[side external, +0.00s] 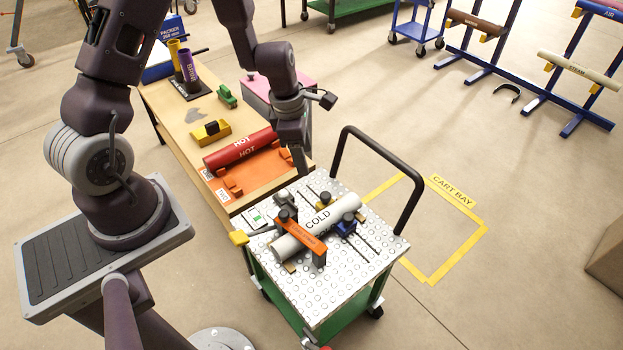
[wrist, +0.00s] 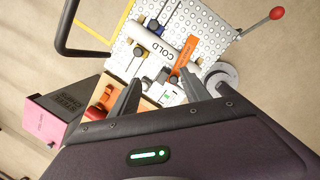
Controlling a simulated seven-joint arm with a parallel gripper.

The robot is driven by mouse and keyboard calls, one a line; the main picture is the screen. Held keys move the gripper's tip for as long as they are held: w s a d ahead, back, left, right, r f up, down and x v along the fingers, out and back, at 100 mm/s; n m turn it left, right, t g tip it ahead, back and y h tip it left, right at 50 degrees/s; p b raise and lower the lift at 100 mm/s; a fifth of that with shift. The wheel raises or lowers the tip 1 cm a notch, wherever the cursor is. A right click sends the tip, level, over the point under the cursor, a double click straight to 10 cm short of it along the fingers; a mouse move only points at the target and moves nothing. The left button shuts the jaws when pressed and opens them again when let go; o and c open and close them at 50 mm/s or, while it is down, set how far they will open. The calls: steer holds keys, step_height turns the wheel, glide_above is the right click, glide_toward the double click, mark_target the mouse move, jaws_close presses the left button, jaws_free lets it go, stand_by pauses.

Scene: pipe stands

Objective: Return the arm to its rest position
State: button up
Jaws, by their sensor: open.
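My gripper (side external: 297,165) hangs above the near edge of the wooden bench, beside the cart, in the side external view. In the wrist view its two fingers (wrist: 160,105) are spread apart with nothing held between them. The white COLD pipe (side external: 318,222) lies across the perforated top of the cart (side external: 375,240), with an orange clamp bar (side external: 300,240) over it. The pipe also shows in the wrist view (wrist: 158,45), ahead of the fingertips and apart from them.
A red HOT pipe (side external: 240,149) lies on the bench by an orange cradle (side external: 255,172). A yellow tray (side external: 210,132) and upright pipes (side external: 188,68) stand farther back. The cart's black handle (side external: 385,155) rises right of my gripper. Floor around CART BAY (side external: 450,230) is clear.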

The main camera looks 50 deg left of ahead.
steer(key=s+d+r+m+t, duration=0.1)
steer(key=s+d+r+m, duration=0.2)
steer(key=r+m, duration=0.55)
steer(key=s+d+r+m+t, duration=0.1)
steer(key=s+d+r+m, duration=0.2)
steer(key=r+m, duration=0.55)
steer(key=s+r+m, duration=0.4)
steer(key=s+m, duration=0.1)
steer(key=s, duration=0.2)
steer(key=s+r+m+t, duration=0.1)
steer(key=s+r+m, duration=0.4)
steer(key=s, duration=0.3)
steer(key=shift+t+y, duration=0.3)
steer(key=shift+w, duration=0.15)
